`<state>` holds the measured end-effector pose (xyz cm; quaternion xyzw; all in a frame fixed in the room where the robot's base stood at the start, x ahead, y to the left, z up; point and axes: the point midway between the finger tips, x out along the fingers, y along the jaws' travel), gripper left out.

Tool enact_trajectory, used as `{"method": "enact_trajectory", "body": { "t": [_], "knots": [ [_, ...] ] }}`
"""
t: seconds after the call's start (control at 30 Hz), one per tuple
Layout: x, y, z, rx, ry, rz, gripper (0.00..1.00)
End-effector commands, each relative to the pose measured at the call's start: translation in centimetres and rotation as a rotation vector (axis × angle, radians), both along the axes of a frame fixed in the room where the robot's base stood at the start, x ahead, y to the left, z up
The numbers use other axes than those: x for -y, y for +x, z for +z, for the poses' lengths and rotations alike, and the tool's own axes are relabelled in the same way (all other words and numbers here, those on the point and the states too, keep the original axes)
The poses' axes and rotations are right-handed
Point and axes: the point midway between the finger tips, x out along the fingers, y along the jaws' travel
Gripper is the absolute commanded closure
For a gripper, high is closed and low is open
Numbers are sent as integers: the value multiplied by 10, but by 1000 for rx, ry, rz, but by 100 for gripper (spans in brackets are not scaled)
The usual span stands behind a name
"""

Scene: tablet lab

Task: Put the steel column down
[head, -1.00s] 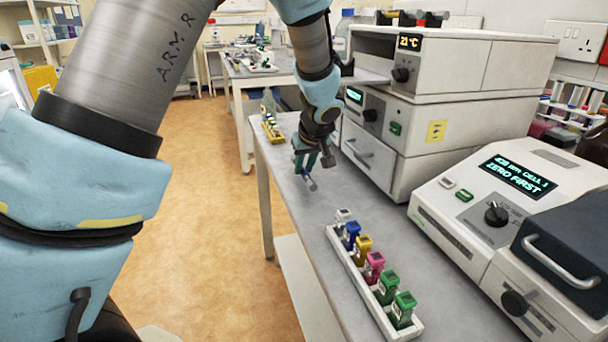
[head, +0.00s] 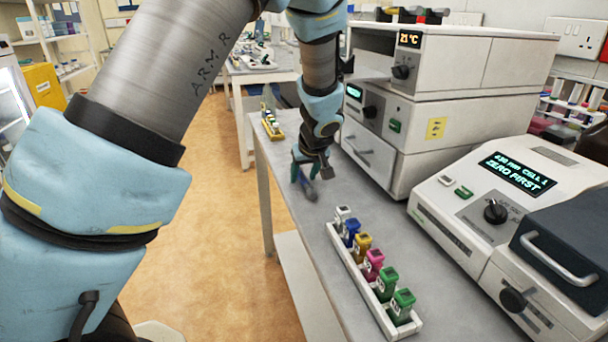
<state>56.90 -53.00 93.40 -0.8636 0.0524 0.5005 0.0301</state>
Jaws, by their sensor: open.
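My gripper (head: 304,177) is open and points down low over the grey bench, near its left edge, behind the white rack. A short grey piece (head: 311,194) shows at its fingertips, close to the bench top. It looks like the end of the steel column, but it is small and dark. I cannot tell whether it touches the bench or still sits between the open fingers. My wrist hides part of this spot.
A white rack (head: 346,258) holds several colour-capped pieces in front of the gripper. A yellow rack (head: 271,126) stands farther back. Stacked instruments (head: 400,150) and a white analyser (head: 470,225) line the right side. Bare bench (head: 290,215) lies around the gripper.

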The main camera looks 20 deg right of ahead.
Motion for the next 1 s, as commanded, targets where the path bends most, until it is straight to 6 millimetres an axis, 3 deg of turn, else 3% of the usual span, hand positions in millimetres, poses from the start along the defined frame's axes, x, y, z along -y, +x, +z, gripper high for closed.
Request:
{"method": "enact_trajectory", "body": {
  "t": [0.37, 0.8, 1.0],
  "knots": [
    [0, -6, 14, 0, -3, 2, 47],
    [-6, -47, 89, 2, -4, 0, 47],
    [-7, -57, 104, 1, -1, 1, 47]
  ]
}}
